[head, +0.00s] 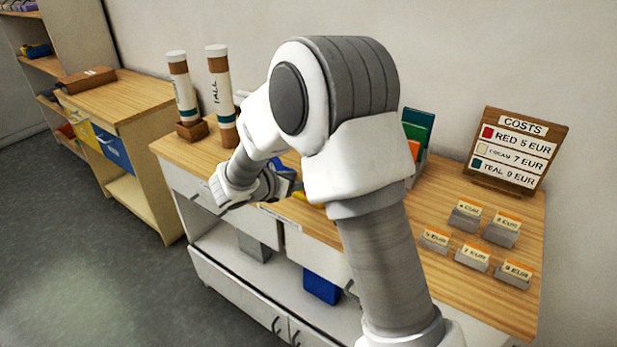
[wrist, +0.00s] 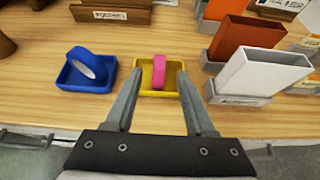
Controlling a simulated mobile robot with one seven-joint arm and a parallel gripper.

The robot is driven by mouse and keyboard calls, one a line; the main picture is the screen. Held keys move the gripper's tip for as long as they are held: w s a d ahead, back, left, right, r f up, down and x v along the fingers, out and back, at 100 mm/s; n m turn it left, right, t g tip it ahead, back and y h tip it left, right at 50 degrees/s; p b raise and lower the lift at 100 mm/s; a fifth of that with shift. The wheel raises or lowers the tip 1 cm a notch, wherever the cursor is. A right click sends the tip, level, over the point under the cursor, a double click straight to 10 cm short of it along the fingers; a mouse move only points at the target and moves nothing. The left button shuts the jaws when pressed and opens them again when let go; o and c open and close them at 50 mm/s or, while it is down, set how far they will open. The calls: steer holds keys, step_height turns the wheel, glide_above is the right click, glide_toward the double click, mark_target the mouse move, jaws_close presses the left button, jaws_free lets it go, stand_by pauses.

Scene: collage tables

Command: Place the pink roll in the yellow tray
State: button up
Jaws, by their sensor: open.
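The pink roll (wrist: 159,70) stands on edge inside the yellow tray (wrist: 147,92) in the wrist view. My gripper (wrist: 160,75) is open, with one finger on each side of the roll and gaps between them and it. The fingers overlap the near part of the yellow tray in the picture, so I cannot tell how high they are above it. In the head view, a bit of the yellow tray (head: 300,196) shows beside my arm, which hides the roll and most of the gripper.
A blue tray (wrist: 84,86) with a blue roll (wrist: 88,64) stands left of the yellow tray. A white upright holder (wrist: 262,75) and an orange one (wrist: 243,38) stand to the right. A costs sign (head: 515,145) and several small card blocks stand at the table's right.

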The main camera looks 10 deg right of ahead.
steer(key=v, duration=0.5)
steer(key=s+d+r+m+g+y, duration=0.1)
steer(key=s+d+r+m+g, duration=0.1)
steer(key=s+d+r+m, duration=0.35)
steer(key=s+d+r+m+g, duration=0.3)
steer(key=s+d+m, duration=0.25)
steer(key=s, duration=0.25)
steer(key=s+a+r+m+t+y, duration=0.1)
steer(key=s+m+y, duration=0.3)
steer(key=s+m, duration=0.4)
steer(key=s+a+r+m+y, duration=0.1)
steer(key=s+a+m+y, duration=0.1)
steer(key=s+m, duration=0.5)
steer(key=shift+s+a+r+m+t+y, duration=0.3)
steer(key=shift+s+m+t+y, duration=0.1)
steer(key=shift+s+y, duration=0.55)
